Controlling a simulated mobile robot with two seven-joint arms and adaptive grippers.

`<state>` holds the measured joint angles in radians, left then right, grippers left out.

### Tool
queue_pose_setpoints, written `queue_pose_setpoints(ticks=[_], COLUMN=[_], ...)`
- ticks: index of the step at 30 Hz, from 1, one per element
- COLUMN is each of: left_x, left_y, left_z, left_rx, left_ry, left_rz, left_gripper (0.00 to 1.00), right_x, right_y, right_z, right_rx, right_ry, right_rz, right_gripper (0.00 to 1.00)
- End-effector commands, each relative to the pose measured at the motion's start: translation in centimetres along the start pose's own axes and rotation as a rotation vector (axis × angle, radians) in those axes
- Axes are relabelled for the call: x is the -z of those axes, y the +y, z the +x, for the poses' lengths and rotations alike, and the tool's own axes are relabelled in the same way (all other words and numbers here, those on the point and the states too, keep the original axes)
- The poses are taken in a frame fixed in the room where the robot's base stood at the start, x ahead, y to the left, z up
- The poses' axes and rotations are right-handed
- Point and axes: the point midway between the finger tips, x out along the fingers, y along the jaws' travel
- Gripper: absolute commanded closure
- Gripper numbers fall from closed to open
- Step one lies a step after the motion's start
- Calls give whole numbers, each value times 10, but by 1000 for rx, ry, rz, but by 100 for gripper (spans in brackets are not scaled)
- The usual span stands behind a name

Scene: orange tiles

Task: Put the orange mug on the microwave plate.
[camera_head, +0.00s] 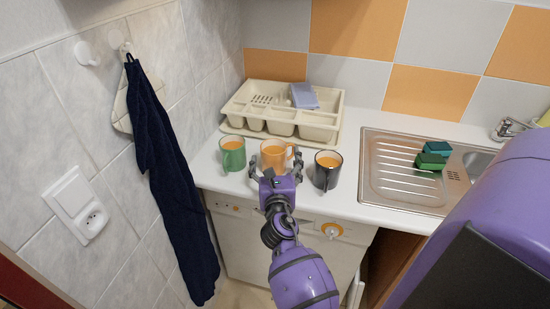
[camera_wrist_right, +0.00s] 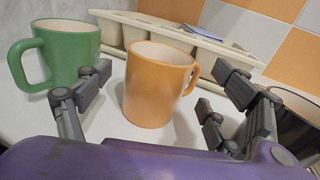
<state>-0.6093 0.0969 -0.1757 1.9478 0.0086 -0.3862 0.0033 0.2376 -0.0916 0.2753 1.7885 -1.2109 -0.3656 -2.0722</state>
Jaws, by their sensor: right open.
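The orange mug (camera_head: 273,155) stands upright on the white counter, between a green mug (camera_head: 232,153) and a dark mug (camera_head: 327,170). My right gripper (camera_head: 277,167) is open at the near side of the orange mug. In the right wrist view the orange mug (camera_wrist_right: 156,88) stands ahead between the spread fingers of the right gripper (camera_wrist_right: 162,92), with gaps on both sides. Its handle points to the right. My left gripper is not in view. No microwave or microwave plate shows.
The green mug (camera_wrist_right: 62,55) is close to the left finger, and the dark mug (camera_wrist_right: 295,118) is close behind the right fingers. A cream cutlery tray (camera_head: 285,112) lies behind the mugs. A steel sink (camera_head: 400,172) with green sponges (camera_head: 430,160) is to the right.

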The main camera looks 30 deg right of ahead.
Motion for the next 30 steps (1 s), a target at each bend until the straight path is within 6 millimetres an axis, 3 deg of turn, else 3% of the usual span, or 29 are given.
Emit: queue_pose_setpoints(ticks=[6, 15, 30], left_x=[10, 22, 11], left_y=[3, 10, 6], left_z=[2, 6, 1], left_rx=[-5, -11, -6], left_ry=[17, 38, 19], left_rz=[-1, -15, -8], left_gripper=[100, 100, 100], right_x=[1, 2, 2], right_y=[3, 2, 2], right_z=[30, 33, 33], right_rx=[0, 0, 0], right_ry=[-1, 0, 0], right_rz=[0, 0, 0], right_gripper=[15, 16, 82])
